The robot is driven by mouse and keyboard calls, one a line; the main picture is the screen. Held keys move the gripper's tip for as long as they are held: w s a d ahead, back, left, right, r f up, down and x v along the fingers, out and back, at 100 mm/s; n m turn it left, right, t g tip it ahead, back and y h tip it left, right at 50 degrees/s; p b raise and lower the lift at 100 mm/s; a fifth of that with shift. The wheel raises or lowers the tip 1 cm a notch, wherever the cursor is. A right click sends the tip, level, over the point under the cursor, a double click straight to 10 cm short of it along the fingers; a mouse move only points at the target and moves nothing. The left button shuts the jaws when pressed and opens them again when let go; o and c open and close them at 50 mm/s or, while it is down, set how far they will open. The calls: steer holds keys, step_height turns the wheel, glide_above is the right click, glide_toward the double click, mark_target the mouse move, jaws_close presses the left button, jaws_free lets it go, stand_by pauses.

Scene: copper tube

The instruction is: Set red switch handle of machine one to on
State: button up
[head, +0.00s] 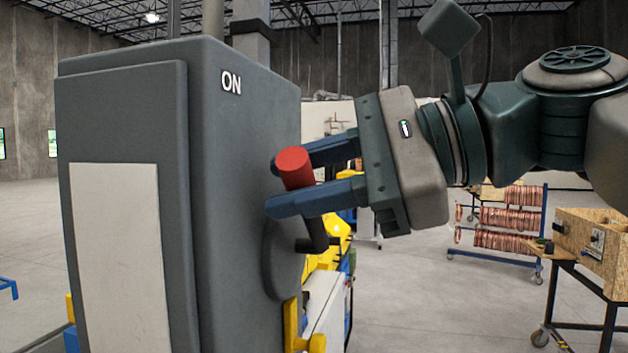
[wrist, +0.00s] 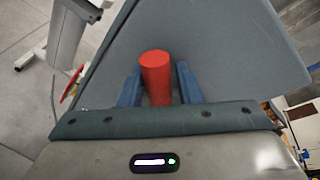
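The grey switch box (head: 240,150) fills the left half of the head view, with a white ON label near its top. The red switch handle (head: 293,162) is on a dark lever at the box's right side and points upward, with its red end near but below the ON label. My gripper (head: 270,187) reaches in from the right with one blue finger on each side of the handle. In the wrist view the red handle (wrist: 156,75) stands between the two fingers (wrist: 157,85), with narrow gaps seeming to show beside it. Contact is not clear.
A yellow machine part (head: 338,238) is behind and below the handle. A rack of copper tube coils (head: 508,220) and a wooden box on a table (head: 590,245) stand at the right. Open floor lies between them and the switch box.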

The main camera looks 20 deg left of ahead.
steer(key=shift+o, duration=0.7)
steer(key=shift+w+d, duration=0.1)
steer(key=shift+d, duration=0.25)
steer(key=b+v, duration=0.1)
steer(key=v, duration=1.2)
steer(key=shift+r, duration=0.2)
